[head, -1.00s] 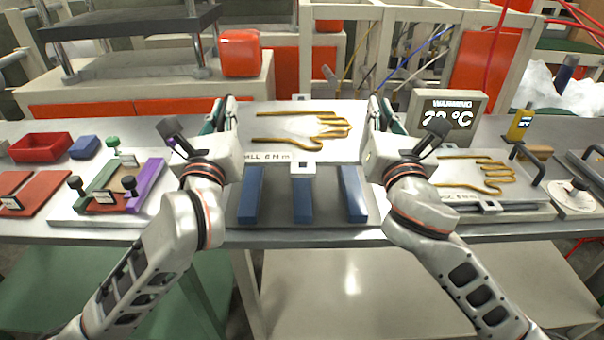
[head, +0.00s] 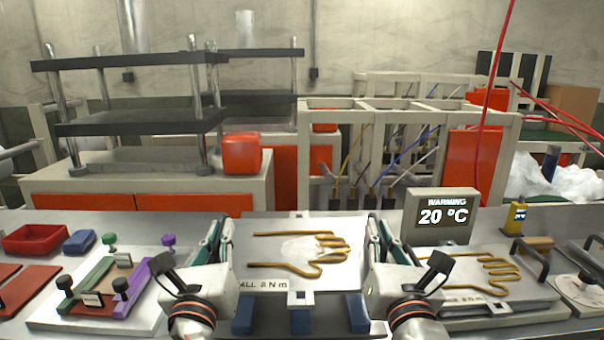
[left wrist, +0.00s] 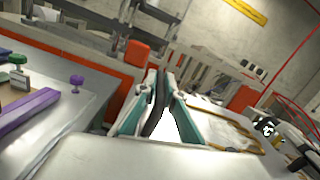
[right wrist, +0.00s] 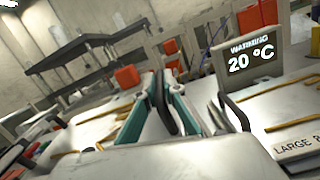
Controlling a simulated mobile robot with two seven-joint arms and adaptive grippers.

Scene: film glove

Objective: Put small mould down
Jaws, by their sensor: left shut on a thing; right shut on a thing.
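The small mould (head: 300,268) is a pale plate with a brown hand outline and a partly hidden label ending "ALL 8 N m". It is between my two grippers in the head view. My left gripper (head: 223,236) is shut on its left side, and my right gripper (head: 374,238) is shut on its right side. The left wrist view shows the left fingers (left wrist: 156,100) closed together beside the mould (left wrist: 225,130). The right wrist view shows the right fingers (right wrist: 165,100) closed too. The exact grip points are hidden. I cannot tell whether the mould touches what is below.
Blue bars (head: 301,322) show below the mould's near edge. The large mould (head: 490,272) lies to the right, with a 20 °C warning display (head: 440,215) behind it. A clamped frame (head: 105,290) with green and purple bars lies left. A press (head: 135,125) stands behind.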

